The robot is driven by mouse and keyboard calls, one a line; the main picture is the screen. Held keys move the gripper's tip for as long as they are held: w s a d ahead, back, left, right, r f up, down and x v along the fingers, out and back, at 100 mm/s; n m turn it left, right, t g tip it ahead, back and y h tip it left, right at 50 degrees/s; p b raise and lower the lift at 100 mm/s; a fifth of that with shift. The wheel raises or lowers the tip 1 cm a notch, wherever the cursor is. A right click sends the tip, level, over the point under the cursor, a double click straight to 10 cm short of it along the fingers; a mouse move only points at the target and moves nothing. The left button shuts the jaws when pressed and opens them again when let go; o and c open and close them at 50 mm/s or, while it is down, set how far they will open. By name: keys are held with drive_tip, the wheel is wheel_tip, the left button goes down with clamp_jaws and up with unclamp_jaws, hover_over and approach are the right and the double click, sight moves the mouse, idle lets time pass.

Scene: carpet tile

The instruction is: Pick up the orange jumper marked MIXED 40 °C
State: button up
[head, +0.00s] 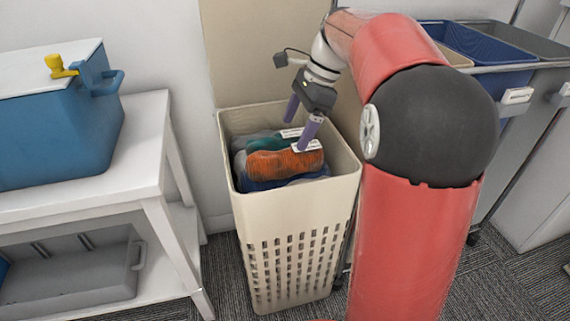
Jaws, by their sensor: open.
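The orange jumper (270,164) lies bunched near the top of the pile inside the cream laundry basket (292,200), towards its front. A white label (307,146) shows at its right end; its print is too small to read. My gripper (299,128) is above the basket and points down into it. Its two purple fingers are spread apart. The nearer finger reaches down to the label end of the jumper and overlaps it in the picture. I cannot tell whether it touches. The other finger is further back and to the left. Nothing shows held between them.
A teal garment (262,142) with its own white label (291,132) lies just behind the jumper, and dark blue cloth (262,185) lies below it. The basket walls surround the pile. A white table (90,142) with a blue box (60,120) stands left. Coloured bins (490,45) stand right.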

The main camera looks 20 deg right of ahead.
sight(287, 150)
drive_tip(key=shift+b+x, duration=0.7)
drive_tip(key=shift+x, duration=1.65)
drive_tip(key=shift+s+f, duration=0.1)
drive_tip(key=shift+f, duration=0.1)
drive_tip(key=c, duration=1.6)
drive_tip(key=shift+c, duration=1)
drive_tip(key=shift+r, duration=0.15)
